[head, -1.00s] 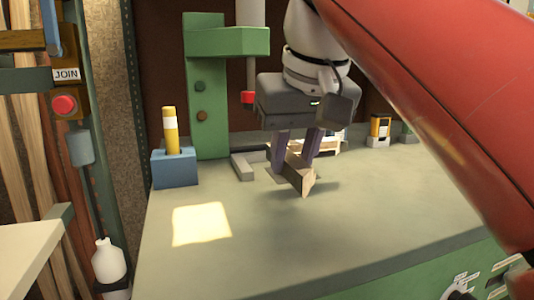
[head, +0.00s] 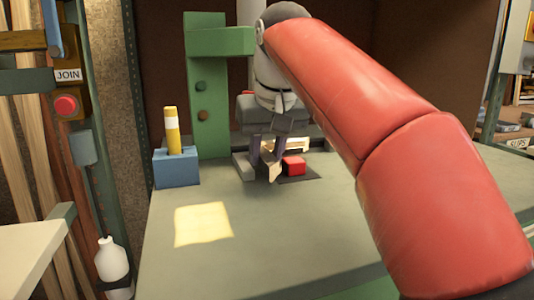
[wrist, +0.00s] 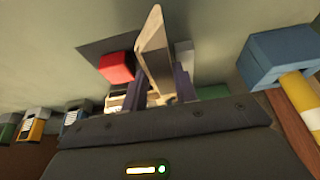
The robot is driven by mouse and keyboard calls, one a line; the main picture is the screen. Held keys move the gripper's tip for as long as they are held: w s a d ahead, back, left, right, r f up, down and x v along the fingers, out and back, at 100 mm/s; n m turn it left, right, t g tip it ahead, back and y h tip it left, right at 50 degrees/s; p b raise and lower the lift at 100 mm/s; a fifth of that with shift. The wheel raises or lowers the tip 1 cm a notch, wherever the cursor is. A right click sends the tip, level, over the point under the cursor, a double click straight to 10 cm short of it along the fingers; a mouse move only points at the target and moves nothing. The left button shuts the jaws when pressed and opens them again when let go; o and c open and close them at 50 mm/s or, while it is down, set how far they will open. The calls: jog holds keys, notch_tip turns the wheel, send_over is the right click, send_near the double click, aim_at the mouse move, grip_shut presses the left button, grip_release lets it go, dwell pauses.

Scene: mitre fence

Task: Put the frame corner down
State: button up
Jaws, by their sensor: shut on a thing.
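The frame corner is a pale wooden piece (head: 273,171), held tilted with one end pointing down. My gripper (head: 268,155) is shut on it, with a dark purple finger on each side. In the wrist view the frame corner (wrist: 153,47) sticks out from between the fingers of my gripper (wrist: 163,88). It is close above the bench (head: 265,235) beside a red block (head: 294,165); I cannot tell whether it touches the bench. The red block also shows in the wrist view (wrist: 116,67), near a dark flat plate (wrist: 98,42).
A green press column (head: 207,100) stands behind and left of the gripper. A blue holder (head: 176,168) with a yellow stick (head: 171,130) is at the bench's left. A grey bar (head: 243,166) lies beside the gripper. The front of the bench is clear, with a bright patch (head: 203,224).

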jog(key=shift+f+b, duration=0.35)
jog(key=shift+f, duration=0.3)
jog(key=o, duration=0.7)
jog(key=shift+f, duration=0.1)
jog(key=shift+r, duration=0.3)
jog(key=shift+p+v, duration=1.4)
jog(key=shift+v, duration=5.05)
